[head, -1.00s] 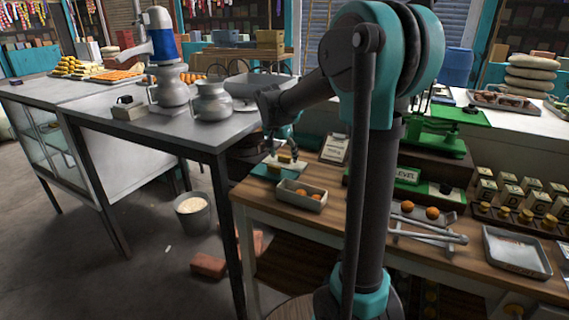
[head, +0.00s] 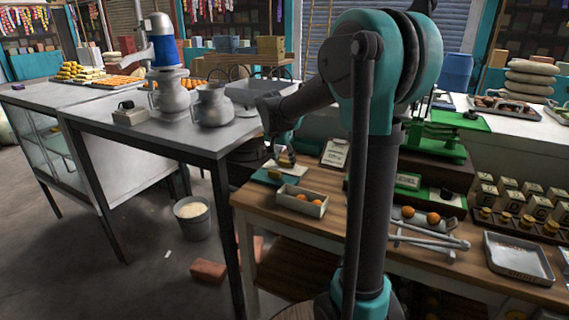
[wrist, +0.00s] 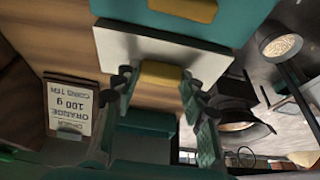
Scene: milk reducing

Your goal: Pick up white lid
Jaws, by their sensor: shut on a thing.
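The white lid (wrist: 112,48) is a flat rectangular plate with a yellow block-shaped handle (wrist: 160,76), seen close in the wrist view. My gripper (wrist: 159,84) is shut on the handle, with one finger at each end. In the head view my gripper (head: 285,153) is over the left end of the wooden table, and the lid (head: 300,169) is small and partly hidden there. A teal base (head: 262,177) with a yellow piece on it lies below the lid. It also shows in the wrist view (wrist: 235,20). The gap between lid and base is hard to judge.
A grey tray with orange balls (head: 318,208) stands just in front on the wooden table (head: 420,258). An "ORANGE 100 g" card (wrist: 68,108) stands nearby. The metal table (head: 180,138) with pots is to the left. A bucket (head: 193,220) stands on the floor.

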